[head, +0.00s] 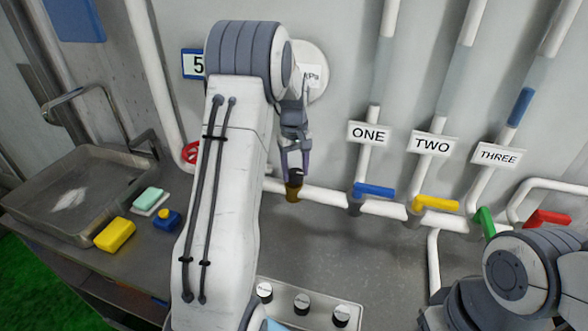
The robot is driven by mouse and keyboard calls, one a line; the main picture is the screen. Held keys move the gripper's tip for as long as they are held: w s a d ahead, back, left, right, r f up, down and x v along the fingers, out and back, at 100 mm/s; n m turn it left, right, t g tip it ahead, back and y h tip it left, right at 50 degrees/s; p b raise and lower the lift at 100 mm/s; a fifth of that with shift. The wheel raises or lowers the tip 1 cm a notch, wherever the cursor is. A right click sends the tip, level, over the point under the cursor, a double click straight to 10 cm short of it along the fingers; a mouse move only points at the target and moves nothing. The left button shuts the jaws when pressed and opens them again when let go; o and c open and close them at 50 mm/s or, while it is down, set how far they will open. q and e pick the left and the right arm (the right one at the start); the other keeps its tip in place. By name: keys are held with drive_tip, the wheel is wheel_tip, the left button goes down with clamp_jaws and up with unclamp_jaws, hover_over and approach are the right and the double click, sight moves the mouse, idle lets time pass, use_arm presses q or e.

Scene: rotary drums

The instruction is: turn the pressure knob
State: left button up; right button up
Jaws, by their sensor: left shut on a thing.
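The pressure knob (293,191) is a small dark-topped piece with a brass-coloured body on the white pipe, at the middle of the head view. My left gripper (295,170) comes down from above and is shut on the knob's dark top. The fingers hide part of that top, so I cannot tell its angle. A round white gauge (316,88) marked "kPa" sits on the wall above, mostly hidden behind my left arm. My right arm shows at the lower right, but its gripper is out of view.
Blue (374,190), yellow (436,203), green (485,223) and red (546,219) valve handles line the pipe to the right. A red wheel (190,153) is partly behind my left arm. Several black knobs (302,301) sit in front. A sink (75,190) is left.

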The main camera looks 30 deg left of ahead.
sight(294, 173)
use_arm(q)
drive_tip(key=n, duration=0.3)
drive_tip(key=shift+n+p, duration=0.4)
drive_tip(key=shift+a, duration=0.1)
drive_tip(key=o, duration=1.4)
drive_tip(key=shift+r, duration=0.3)
wheel_tip(294, 173, up, 10)
drive_tip(key=shift+s+f+b, duration=0.1)
drive_tip(key=shift+s+b, duration=0.05)
drive_tip(key=shift+b, duration=0.7)
